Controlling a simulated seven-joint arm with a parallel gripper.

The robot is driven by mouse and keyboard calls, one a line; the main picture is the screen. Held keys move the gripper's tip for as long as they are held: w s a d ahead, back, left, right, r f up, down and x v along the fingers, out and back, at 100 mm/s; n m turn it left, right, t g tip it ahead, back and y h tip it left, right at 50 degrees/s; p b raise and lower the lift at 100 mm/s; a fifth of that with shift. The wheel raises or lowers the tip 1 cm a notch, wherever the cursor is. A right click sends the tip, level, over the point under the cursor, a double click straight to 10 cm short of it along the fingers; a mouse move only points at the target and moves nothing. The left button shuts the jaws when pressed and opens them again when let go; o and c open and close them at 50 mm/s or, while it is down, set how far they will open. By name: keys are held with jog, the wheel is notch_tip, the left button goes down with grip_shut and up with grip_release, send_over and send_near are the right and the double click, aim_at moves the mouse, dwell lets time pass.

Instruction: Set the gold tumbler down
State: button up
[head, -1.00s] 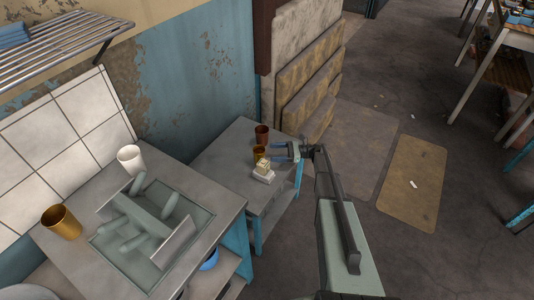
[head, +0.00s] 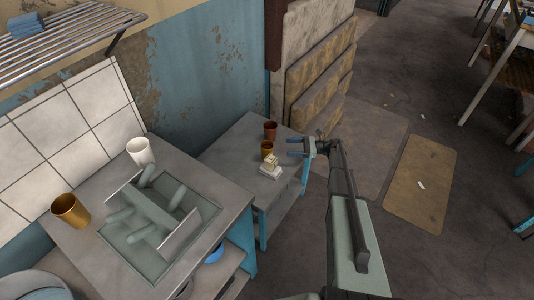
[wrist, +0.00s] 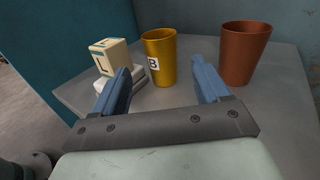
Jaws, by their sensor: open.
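A gold tumbler (head: 267,149) stands upright on the small grey side table (head: 231,149). In the wrist view the gold tumbler (wrist: 160,60) has a white label with a "B" and stands ahead of my gripper, between the lines of its two fingers. My gripper (head: 294,147) is open and empty, to the right of the tumbler in the head view and apart from it. Its blue fingers also show in the wrist view (wrist: 161,88). A second gold tumbler (head: 70,211) stands on the sink counter at the left.
A red-brown cup (head: 270,130) stands beside the gold tumbler on the side table. A small cream carton (wrist: 109,57) sits on a white block (head: 270,172) on the other side. A white cup (head: 140,151) stands near the sink (head: 207,213).

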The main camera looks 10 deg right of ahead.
aim_at(264, 147)
jog(key=w+a, duration=0.1)
jog(key=a, duration=0.7)
jog(key=w+a, duration=0.1)
jog(key=a, duration=0.4)
jog(key=shift+w+a+f, duration=0.1)
jog(key=shift+w, duration=0.2)
jog(key=c, duration=0.8)
notch_tip(264, 147, up, 9)
jog(key=shift+c, duration=0.2)
jog(key=s+d+r+m+t+h, duration=0.1)
jog(key=s+r+m+t+h, duration=0.2)
jog(key=s+r, duration=1.6)
jog(key=shift+s+d+r+m+t, duration=0.15)
jog(key=shift+s+r+m+t, duration=0.2)
jog(key=shift+m+t, duration=1.2)
